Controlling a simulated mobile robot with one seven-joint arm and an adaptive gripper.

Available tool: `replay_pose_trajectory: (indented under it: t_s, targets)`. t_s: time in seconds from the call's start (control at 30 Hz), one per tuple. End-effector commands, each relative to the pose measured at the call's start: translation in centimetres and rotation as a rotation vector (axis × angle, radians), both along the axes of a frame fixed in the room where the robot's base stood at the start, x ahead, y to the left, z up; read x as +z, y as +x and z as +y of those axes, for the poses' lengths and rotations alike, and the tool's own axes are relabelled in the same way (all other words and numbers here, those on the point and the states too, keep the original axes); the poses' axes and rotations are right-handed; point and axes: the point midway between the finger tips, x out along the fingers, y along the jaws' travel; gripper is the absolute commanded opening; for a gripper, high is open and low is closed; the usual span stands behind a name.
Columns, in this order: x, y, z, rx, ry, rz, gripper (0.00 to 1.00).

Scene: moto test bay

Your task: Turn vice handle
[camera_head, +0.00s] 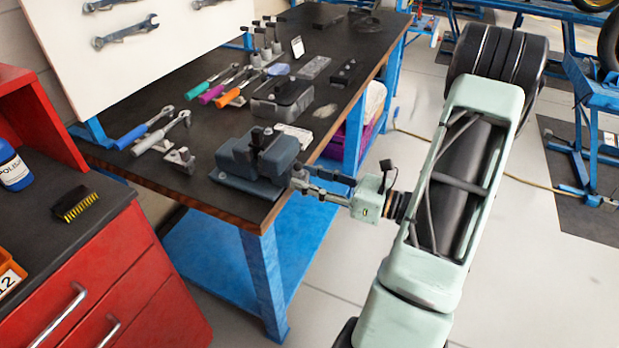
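The vice (252,160) is a dark blue-grey block mounted at the near right corner of the black-topped bench. My gripper (306,180) reaches in from the right, level with the bench edge, and its fingertips are at the right end of the vice. The vice handle cannot be made out clearly; it is small and partly covered by the fingers. The fingers seem to be close to or touching the handle end, but I cannot tell whether they are closed on it.
A red cabinet (105,262) stands at the left. Open floor (545,290) lies right of my arm; blue stands (590,125) are farther back.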

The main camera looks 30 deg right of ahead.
Motion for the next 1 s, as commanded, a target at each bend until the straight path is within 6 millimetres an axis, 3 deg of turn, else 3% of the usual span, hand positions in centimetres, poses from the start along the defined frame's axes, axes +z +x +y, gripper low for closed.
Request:
replay_pose_trajectory:
  t_s: [0.2, 0.53, 1.0]
  targets:
    - [-0.02, 0.01, 0.01, 0.0, 0.0, 0.0, 0.37]
    - [-0.03, -0.02, 0.01, 0.0, 0.0, 0.001, 0.01]
    - [0.09, -0.06, 0.01, 0.0, 0.037, 0.031, 0.0]
